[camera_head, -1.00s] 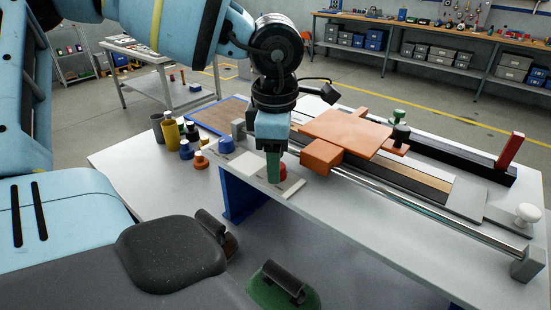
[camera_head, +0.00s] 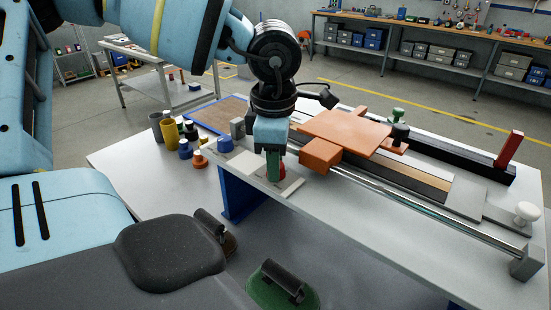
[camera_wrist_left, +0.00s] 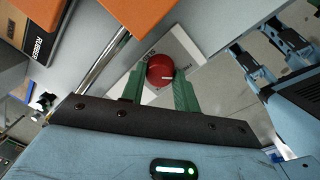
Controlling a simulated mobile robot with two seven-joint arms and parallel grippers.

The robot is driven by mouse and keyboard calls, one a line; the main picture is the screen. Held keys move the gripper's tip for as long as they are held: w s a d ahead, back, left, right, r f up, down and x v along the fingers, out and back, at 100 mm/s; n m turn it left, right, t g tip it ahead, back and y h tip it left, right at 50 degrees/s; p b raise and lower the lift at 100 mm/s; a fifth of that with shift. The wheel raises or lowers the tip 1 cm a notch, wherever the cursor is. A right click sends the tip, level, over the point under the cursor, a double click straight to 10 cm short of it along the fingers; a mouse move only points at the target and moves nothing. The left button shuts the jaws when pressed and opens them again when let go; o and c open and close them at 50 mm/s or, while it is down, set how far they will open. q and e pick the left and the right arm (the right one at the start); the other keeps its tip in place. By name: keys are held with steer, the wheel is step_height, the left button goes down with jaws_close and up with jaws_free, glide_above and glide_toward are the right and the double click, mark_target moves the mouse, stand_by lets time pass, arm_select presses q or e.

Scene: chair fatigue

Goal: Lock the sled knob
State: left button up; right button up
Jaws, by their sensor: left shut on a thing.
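The red round knob (camera_wrist_left: 160,69), with a short white mark on its face, sits on a pale plate with small lettering. My left gripper (camera_wrist_left: 161,76) is shut on it, a green finger on each side. In the head view the knob (camera_head: 282,168) is partly hidden behind a finger of my left gripper (camera_head: 274,178), which points down at the bench's front edge. The orange sled (camera_head: 345,131) sits on the rails just right of the gripper.
A steel rail (camera_head: 430,206) runs along the bench to an end block. A white knob (camera_head: 527,213) and a red upright lever (camera_head: 509,149) stand at the right. Several small bottles and knobs, including a yellow cup (camera_head: 171,134), stand left of the gripper.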

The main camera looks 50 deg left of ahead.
arm_select(q)
steer(key=shift+f+m+b, duration=0.15)
steer(key=shift+m+b, duration=0.55)
steer(key=shift+m, duration=0.3)
steer(key=shift+m+b, duration=0.5)
steer(key=shift+m, duration=0.4)
steer(key=m+b, duration=0.1)
steer(key=m, duration=0.1)
steer(key=shift+m, duration=0.4)
steer(key=m+b, duration=0.1)
steer(key=m, duration=0.1)
steer(key=shift+m+h, duration=0.3)
steer(key=m+b, duration=0.1)
steer(key=m, duration=0.4)
steer(key=shift+a, duration=0.1)
steer(key=shift+w+m+b, duration=0.1)
steer(key=shift+m+b, duration=0.3)
steer(key=shift+m, duration=1.3)
arm_select(e)
steer(key=s+f+g, duration=0.1)
steer(key=s+f, duration=0.2)
steer(key=f, duration=0.4)
steer(key=shift+a, duration=0.2)
